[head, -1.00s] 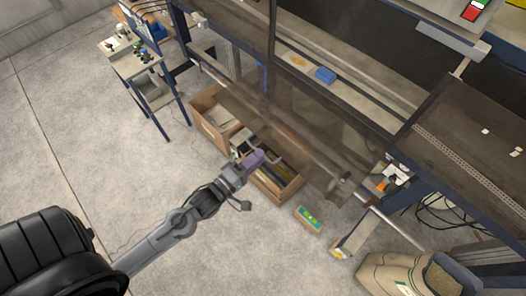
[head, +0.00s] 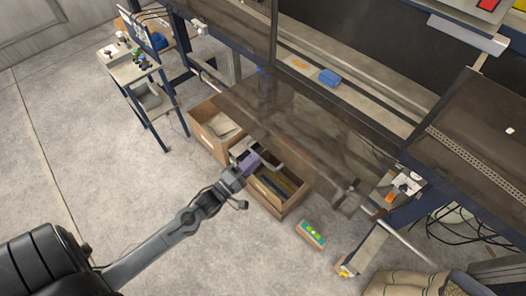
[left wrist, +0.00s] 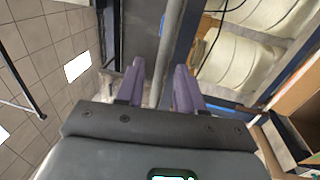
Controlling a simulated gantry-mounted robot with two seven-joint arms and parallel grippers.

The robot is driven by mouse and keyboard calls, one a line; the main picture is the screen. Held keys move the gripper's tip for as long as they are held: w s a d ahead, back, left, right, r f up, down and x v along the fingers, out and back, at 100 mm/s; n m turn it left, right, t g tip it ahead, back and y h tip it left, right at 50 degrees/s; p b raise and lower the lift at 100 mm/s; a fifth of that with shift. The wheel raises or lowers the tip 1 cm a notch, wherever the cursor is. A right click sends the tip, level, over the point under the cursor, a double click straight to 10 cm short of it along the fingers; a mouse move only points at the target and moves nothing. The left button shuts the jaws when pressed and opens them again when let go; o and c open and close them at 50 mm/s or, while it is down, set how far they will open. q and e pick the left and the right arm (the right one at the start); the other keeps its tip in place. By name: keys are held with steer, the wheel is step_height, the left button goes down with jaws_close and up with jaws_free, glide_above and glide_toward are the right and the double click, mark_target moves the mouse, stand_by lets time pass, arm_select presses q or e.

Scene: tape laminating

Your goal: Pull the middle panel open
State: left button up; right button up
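The middle panel (head: 310,125) is a brown see-through sheet in the centre of the head view, tilted out over the floor from the frame. A grey handle (head: 272,163) sits at its left front edge, and a second fitting (head: 351,187) is near its right corner. My left gripper (head: 250,160) is at the left handle. In the left wrist view, a grey bar (left wrist: 169,40) runs between the two purple fingers of my left gripper (left wrist: 159,75). The fingers stand apart, with a gap visible on the bar's left side. My right gripper is not in view.
Wooden drawers (head: 207,112) with contents stand open below the panel's left side. A small box with green items (head: 311,234) lies on the floor. A small stand (head: 135,70) is at the upper left. Sacks (head: 405,285) lie at the lower right. The left floor is clear.

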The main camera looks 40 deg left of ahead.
arm_select(q)
steer(key=shift+w+d+r, duration=0.1)
steer(key=shift+w+r, duration=0.1)
steer(key=shift+w, duration=1.05)
steer(key=shift+w+d+r, duration=0.1)
steer(key=shift+w+r, duration=0.05)
steer(key=shift+w, duration=1.05)
steer(key=shift+r, duration=0.1)
jaws_close()
